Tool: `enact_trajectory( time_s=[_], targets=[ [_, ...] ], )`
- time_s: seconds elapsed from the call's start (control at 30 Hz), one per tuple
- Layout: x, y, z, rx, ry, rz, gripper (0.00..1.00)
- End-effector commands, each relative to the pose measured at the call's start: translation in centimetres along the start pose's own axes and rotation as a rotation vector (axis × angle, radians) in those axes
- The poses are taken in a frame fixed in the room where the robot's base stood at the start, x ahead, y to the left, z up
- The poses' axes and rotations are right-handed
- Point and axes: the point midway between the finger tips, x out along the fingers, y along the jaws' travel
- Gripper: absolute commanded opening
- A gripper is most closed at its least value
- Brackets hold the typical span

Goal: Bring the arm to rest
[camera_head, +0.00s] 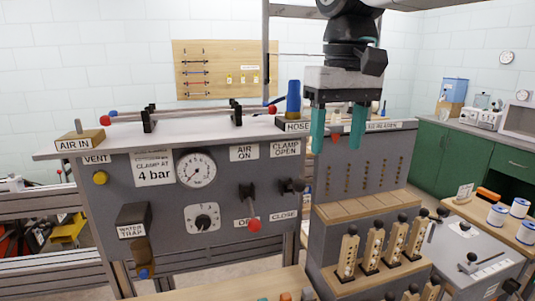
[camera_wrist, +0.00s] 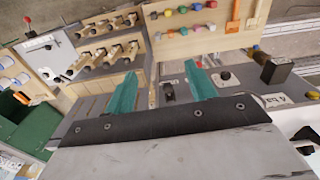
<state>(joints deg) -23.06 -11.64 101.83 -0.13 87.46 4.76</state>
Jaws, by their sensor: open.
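My gripper (camera_head: 338,127) hangs from my arm at the upper right of centre in the head view, its two teal fingers pointing down. The fingers are apart with nothing between them. It is in the air in front of the grey panel, right of the blue piece (camera_head: 293,97) on the HOSE block. In the wrist view my gripper (camera_wrist: 162,88) shows its teal fingers spread, with no object held. Whether the fingertips touch anything behind them cannot be told, but they appear clear.
The grey control panel (camera_head: 120,190) has a gauge (camera_head: 196,170) and a red-knobbed lever (camera_head: 253,224). Wooden pieces with black knobs (camera_head: 373,248) stand at lower right. A green cabinet (camera_head: 465,155) is at far right. A tool board (camera_head: 222,70) hangs on the wall.

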Motion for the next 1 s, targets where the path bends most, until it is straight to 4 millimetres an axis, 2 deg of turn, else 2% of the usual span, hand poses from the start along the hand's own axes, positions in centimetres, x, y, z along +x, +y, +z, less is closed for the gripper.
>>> enact_trajectory(
  time_s=[0.1,0.3,0.4,0.5,0.63,1.0],
  targets=[
    [4.8,3.2,5.2,0.049,0.011,0.003,0.56],
    [13.7,7.0,15.2,0.161,0.031,0.013,0.56],
    [16.8,7.9,19.1,0.221,0.036,0.017,0.56],
    [18.2,8.3,21.6,0.272,0.042,0.021,0.56],
    [17.7,9.0,22.3,0.312,0.074,0.029,0.56],
    [17.6,9.1,22.4,0.319,0.077,0.03,0.56]
  ],
)
